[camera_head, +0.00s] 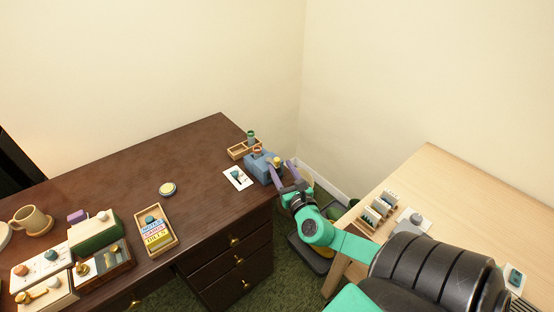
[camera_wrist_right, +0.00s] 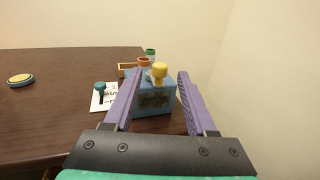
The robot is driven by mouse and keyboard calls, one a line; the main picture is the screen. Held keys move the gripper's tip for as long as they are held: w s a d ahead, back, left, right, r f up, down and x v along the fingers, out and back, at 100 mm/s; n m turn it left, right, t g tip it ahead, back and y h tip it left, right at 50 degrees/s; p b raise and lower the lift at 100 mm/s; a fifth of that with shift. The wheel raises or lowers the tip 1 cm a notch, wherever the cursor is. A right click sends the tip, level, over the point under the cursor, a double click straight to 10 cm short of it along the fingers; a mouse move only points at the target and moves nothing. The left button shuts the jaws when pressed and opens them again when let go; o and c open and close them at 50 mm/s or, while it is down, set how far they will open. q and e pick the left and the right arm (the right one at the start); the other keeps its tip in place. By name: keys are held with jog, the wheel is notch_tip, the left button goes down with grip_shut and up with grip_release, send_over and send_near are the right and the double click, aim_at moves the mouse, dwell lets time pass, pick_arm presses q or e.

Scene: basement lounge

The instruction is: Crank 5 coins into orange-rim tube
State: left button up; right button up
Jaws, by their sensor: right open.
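A blue box (camera_head: 262,167), the coin machine, stands at the right end of the dark desk. A yellow knob (camera_wrist_right: 159,70) sits at its upper front in the right wrist view. An orange-rim tube (camera_wrist_right: 143,63) shows behind the knob, and a green-rim tube (camera_wrist_right: 150,53) stands farther back. My right gripper (camera_head: 283,166) is open, its purple fingers pointing at the box. In the right wrist view the knob shows between its fingertips (camera_wrist_right: 158,78); I cannot tell whether they touch it. Coins are too small to make out. My left gripper is out of view.
A white card (camera_head: 238,178) with a teal-topped piece lies left of the box. A wooden tray (camera_head: 240,151) is behind it. A round tin (camera_head: 167,188) and a wooden box (camera_head: 172,244) are farther left. A pale table (camera_head: 450,185) stands at right.

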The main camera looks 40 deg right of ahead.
aim_at(278, 163)
jog(key=x, duration=0.4)
jog(key=shift+w, duration=0.15)
grip_shut()
